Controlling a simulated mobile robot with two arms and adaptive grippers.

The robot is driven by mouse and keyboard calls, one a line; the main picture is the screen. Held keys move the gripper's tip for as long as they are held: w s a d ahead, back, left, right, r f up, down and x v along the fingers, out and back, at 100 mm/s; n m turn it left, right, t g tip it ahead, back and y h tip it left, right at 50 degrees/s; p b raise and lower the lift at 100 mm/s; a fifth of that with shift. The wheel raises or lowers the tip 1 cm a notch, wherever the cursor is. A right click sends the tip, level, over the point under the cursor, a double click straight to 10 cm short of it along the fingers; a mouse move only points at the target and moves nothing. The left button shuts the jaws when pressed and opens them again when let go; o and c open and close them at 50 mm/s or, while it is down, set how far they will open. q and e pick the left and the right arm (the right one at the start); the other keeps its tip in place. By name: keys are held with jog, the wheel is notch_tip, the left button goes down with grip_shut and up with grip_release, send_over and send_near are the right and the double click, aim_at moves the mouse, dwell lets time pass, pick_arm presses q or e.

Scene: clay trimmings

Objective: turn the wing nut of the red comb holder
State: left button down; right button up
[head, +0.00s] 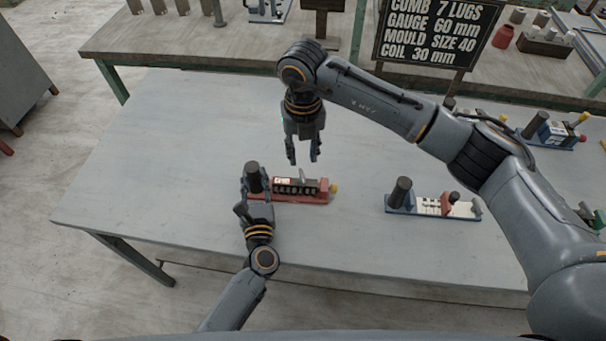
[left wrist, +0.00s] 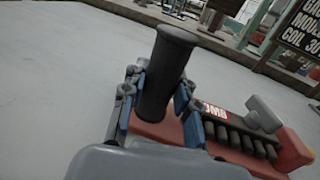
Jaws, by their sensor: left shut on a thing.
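The red comb holder (head: 312,201) lies on the grey table, with a row of black comb teeth along it and a red block at its right end. A black upright handle (head: 252,178) stands at its left end. My left gripper (head: 257,184) is shut on this handle; the left wrist view shows its blue-padded fingers on both sides of the handle (left wrist: 167,75). A small grey upright piece (head: 302,174) and a yellow knob (head: 334,188) show near the right end; which is the wing nut I cannot tell. My right gripper (head: 304,158) is open and empty above the holder, pointing down.
A blue holder with a black handle (head: 400,192) stands to the right on the same table. Another blue holder (head: 556,134) is farther right, beyond my right arm. A lettered sign (head: 437,35) stands at the back bench. The table's left part is clear.

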aim_at(303, 179)
notch_tip(303, 179, down, 9)
jog(key=shift+f, duration=0.15)
grip_shut()
